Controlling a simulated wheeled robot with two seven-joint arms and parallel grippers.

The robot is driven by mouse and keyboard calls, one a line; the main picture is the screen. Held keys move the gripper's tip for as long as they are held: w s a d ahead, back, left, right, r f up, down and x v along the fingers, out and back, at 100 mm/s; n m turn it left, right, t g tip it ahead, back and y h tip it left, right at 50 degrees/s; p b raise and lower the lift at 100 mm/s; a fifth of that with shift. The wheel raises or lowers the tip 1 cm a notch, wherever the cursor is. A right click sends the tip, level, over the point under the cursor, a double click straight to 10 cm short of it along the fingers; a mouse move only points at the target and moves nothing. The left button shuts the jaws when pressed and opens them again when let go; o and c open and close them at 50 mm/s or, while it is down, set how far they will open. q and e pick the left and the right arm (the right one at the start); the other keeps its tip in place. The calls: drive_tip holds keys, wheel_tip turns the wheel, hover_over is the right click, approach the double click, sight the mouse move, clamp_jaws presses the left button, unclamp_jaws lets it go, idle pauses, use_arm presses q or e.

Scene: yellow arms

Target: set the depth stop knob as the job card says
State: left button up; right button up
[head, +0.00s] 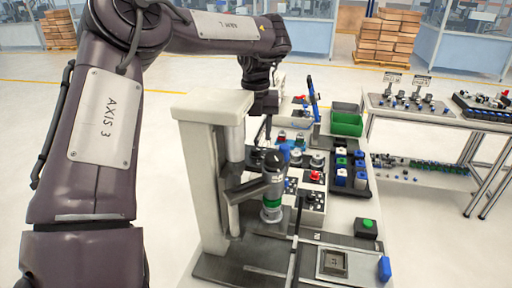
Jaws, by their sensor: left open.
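A pale press-like machine (208,108) with a grey column stands on the near end of the bench. Its dark head carries a grey cylinder with a green ring (271,214). I cannot tell which part is the depth stop knob. A job card cannot be made out. My left gripper (266,130) points down just behind the top of the machine, above the bench. It is open, and its fingertips are small and partly hidden. I see nothing held in it. My right gripper is not in view.
Blue and white containers (360,180) and a green bin (346,124) stand behind. A side table (440,115) is at right, across open floor.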

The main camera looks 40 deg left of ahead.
sight(256, 148)
use_arm(q)
drive_tip(key=shift+f+p, duration=0.3)
drive_tip(key=shift+f, duration=1.9)
drive_tip(key=shift+d, duration=0.1)
drive_tip(key=shift+c, duration=0.5)
drive_tip(key=c, duration=0.9)
